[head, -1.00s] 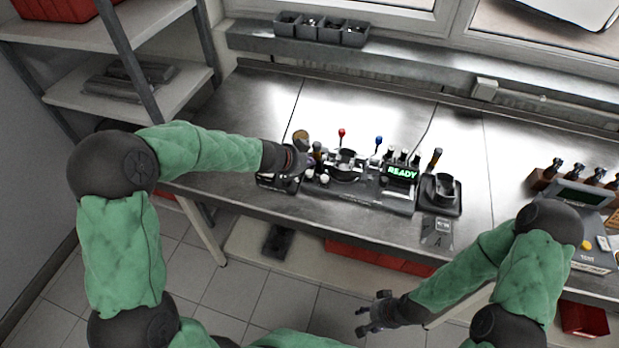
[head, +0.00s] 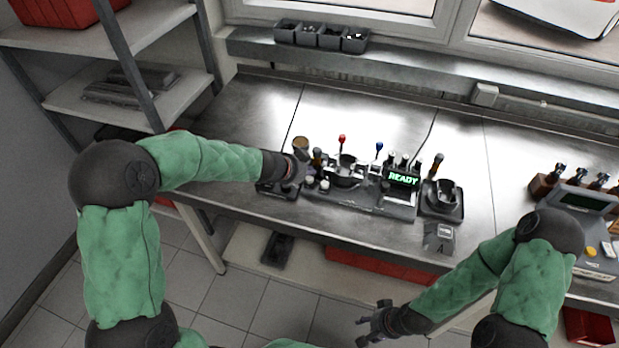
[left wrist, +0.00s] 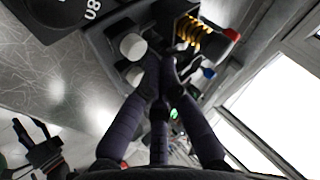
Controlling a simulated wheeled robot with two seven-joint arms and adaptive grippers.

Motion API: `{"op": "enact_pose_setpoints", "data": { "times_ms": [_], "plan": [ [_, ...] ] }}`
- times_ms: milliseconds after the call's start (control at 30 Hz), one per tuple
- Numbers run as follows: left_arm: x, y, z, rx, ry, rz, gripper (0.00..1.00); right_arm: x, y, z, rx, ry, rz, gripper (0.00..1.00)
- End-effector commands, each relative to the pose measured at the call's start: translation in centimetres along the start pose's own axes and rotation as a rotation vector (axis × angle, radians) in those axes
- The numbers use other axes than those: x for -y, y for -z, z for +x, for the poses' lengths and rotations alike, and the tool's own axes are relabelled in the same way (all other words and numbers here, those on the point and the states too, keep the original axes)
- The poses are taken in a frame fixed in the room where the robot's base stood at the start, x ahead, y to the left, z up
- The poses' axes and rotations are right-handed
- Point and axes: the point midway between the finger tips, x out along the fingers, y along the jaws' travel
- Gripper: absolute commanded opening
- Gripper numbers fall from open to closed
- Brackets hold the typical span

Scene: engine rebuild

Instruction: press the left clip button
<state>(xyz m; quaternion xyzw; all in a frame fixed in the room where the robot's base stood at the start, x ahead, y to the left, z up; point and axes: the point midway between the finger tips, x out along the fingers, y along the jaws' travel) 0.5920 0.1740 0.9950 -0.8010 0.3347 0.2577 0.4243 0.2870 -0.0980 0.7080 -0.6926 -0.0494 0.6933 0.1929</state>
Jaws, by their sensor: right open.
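The engine fixture (head: 385,205) stands on the steel bench with a lit green READY display (head: 403,178). Two white round buttons sit at its front left: the left one (head: 310,182) and the right one (head: 324,185). In the left wrist view the left button (left wrist: 132,46) is higher and the other (left wrist: 133,75) sits just below it. My left gripper (head: 303,172) is over the fixture's left end. In the wrist view its fingertips (left wrist: 166,68) are together, empty, beside the buttons; contact cannot be told. My right gripper (head: 368,322) is open and empty, low in front of the bench.
A red-knobbed lever (head: 342,139) and a blue-knobbed lever (head: 379,147) rise behind the fixture. A dark block with a cup (head: 445,190) stands to its right. Grey bins (head: 354,40) line the back ledge. The bench's back left (head: 250,110) is clear.

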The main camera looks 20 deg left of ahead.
Motion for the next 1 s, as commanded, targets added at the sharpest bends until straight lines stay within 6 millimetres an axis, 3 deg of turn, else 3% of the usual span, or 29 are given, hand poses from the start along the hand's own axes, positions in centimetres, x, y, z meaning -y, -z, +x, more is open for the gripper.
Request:
{"op": "enact_pose_setpoints", "data": {
  "times_ms": [1000],
  "plan": [
    [-0.45,-0.44,0.58,0.0,0.0,0.0,0.0,-0.19,0.02,0.55,0.0,0.0,0.0,0.47]
  ]
}}
